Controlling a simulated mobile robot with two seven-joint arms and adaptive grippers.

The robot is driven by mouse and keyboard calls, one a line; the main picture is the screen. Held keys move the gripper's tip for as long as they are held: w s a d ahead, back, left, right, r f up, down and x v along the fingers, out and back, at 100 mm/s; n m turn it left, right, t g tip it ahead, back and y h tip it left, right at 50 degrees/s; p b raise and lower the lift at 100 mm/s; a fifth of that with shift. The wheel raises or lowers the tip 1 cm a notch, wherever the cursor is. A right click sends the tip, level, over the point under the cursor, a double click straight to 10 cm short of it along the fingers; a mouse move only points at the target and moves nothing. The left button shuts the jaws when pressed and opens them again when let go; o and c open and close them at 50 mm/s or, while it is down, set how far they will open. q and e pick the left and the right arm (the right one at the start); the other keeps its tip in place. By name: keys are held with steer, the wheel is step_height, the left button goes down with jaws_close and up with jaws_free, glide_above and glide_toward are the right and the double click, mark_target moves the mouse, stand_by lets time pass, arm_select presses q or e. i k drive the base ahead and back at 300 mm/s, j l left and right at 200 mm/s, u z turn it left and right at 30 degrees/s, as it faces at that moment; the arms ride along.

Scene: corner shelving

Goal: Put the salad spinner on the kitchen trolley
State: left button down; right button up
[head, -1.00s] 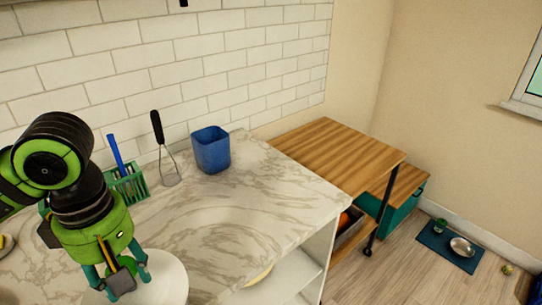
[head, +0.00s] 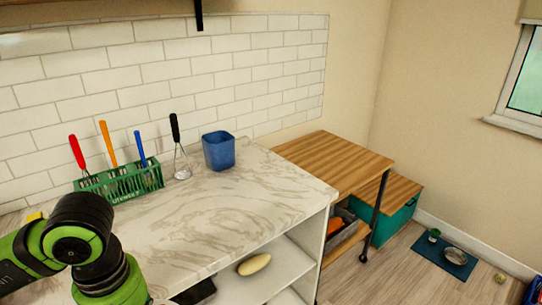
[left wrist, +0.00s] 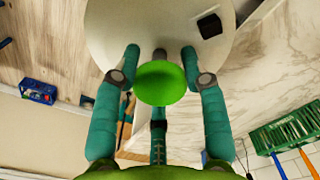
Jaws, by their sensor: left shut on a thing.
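The salad spinner (left wrist: 125,30) shows in the left wrist view as a wide white lid with a green knob (left wrist: 160,83) and a small dark square. My left gripper (left wrist: 160,62) is shut on it, its teal fingers around the knob. In the head view only my left arm shows at the lower left; its gripper and the spinner are below the frame. The kitchen trolley (head: 335,158) stands past the counter's right end, with a bare wooden top and a dark frame on wheels. My right gripper is not in view.
The marble counter (head: 235,210) holds a green utensil rack (head: 125,183), a whisk (head: 180,160) and a blue container (head: 219,151) along the tiled wall. A lower wooden-topped unit (head: 395,193) stands behind the trolley. A blue mat (head: 440,250) with bowls lies on the floor.

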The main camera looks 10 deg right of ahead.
mark_target(330, 164)
steer(key=i+l+z, duration=0.3)
steer(key=z, duration=0.15)
steer(key=i+l+z, duration=0.2)
steer(key=i+z, duration=0.2)
steer(key=i+l+z, duration=0.1)
steer(key=i+z, duration=0.25)
steer(key=i, duration=0.75)
steer(key=i+l+u, duration=0.1)
steer(key=i+u, duration=0.25)
steer(key=i, duration=0.15)
steer(key=i+l+u, duration=0.35)
steer(key=i, duration=0.15)
